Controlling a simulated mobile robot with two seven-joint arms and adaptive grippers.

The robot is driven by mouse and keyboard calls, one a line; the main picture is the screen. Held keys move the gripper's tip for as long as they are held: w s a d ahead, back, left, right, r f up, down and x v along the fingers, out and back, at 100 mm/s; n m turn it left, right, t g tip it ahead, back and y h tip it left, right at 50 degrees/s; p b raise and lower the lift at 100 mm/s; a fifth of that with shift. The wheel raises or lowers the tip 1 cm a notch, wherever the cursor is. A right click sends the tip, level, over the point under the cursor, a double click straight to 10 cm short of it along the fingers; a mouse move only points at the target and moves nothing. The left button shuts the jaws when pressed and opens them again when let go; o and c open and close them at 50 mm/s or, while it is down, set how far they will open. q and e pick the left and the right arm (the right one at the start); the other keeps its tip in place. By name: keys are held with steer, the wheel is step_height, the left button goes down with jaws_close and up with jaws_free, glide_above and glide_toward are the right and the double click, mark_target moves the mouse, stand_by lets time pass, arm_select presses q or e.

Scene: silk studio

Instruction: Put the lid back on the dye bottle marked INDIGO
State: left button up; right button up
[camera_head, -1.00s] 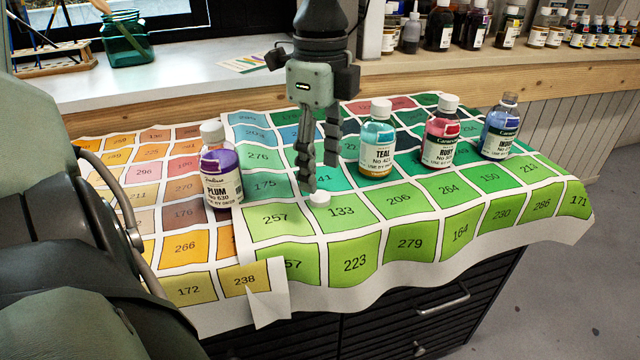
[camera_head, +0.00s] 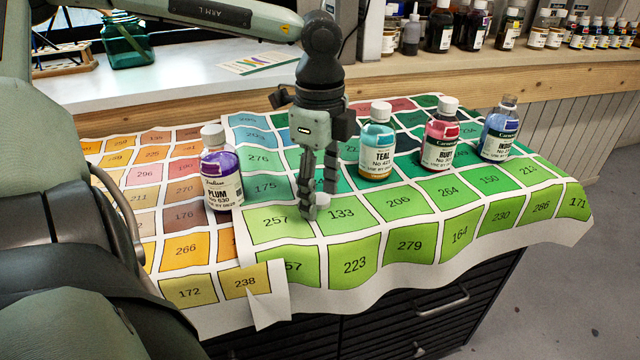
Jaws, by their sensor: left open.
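The INDIGO bottle (camera_head: 500,131) stands upright at the right of the row, blue, with no white cap on its neck. A small white lid (camera_head: 322,200) lies on the colour-chart cloth near the squares 257 and 133. My left gripper (camera_head: 318,205) points down over the lid, fingers open, with the fingertips at the lid's level and partly in front of it. I cannot tell whether the fingers touch it. My right gripper is not in view.
Capped bottles PLUM (camera_head: 221,170), TEAL (camera_head: 377,145) and RUBY (camera_head: 440,137) stand upright on the chart cloth (camera_head: 430,226). The cloth hangs over the table's front edge. More bottles and a green glass jar (camera_head: 124,40) stand on the sill behind.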

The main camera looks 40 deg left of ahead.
arm_select(q)
steer(key=c, duration=0.8)
steer(key=shift+o, duration=0.2)
steer(key=shift+r, duration=0.1)
step_height(320, 180, up, 28)
steer(key=p, duration=0.1)
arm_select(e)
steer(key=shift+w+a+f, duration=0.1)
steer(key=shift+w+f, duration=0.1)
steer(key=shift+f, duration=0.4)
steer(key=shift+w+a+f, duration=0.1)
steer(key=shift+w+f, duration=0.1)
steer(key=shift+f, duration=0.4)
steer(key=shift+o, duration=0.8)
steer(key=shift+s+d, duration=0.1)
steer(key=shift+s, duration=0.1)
